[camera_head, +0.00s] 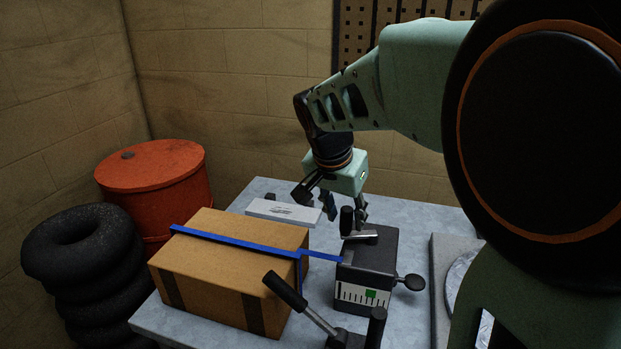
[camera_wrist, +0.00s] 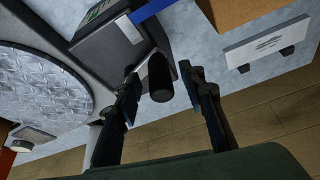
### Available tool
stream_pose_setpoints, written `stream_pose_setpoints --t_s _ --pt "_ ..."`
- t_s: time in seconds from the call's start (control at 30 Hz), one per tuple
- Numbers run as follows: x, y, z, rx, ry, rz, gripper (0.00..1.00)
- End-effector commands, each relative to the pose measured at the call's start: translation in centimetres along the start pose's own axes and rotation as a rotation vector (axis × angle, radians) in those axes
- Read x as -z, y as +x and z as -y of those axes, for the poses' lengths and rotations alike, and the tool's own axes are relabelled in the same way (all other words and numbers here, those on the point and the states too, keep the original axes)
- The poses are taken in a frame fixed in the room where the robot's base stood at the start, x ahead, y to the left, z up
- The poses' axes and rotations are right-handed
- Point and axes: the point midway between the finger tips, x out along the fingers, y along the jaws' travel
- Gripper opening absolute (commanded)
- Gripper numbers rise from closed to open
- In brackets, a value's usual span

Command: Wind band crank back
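The band crank (camera_head: 358,236) is a metal arm with an upright black grip, on top of a dark box-shaped tensioner (camera_head: 385,262). A blue band (camera_head: 240,243) runs from this box over the cardboard box (camera_head: 190,262). My gripper (camera_head: 345,209) is above the crank, pointing down, with its fingers apart. In the wrist view, the black crank grip (camera_wrist: 160,77) appears between the open fingertips (camera_wrist: 160,74), with a gap on each side. I see no contact. The tensioner's front has a white scale with a green mark (camera_head: 370,294).
A black-gripped lever (camera_head: 287,292) and a dark post (camera_head: 376,327) stand in front. A white labelled block (camera_head: 283,211) lies behind the cardboard box.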

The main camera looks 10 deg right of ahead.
Motion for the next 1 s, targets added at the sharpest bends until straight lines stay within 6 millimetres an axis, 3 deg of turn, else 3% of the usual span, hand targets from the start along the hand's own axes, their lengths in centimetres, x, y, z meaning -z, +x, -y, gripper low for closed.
stream_pose_setpoints --t_s 0.2,0.5,0.83,1.0 --pt "0.0 2.0 -0.1 -0.002 0.001 0.001 0.37" --pt "0.0 2.1 0.0 0.0 0.001 0.0 0.37" --pt "0.0 2.1 0.0 0.0 0.0 0.0 0.01" --pt "0.0 2.1 0.0 0.0 0.0 0.0 0.0"
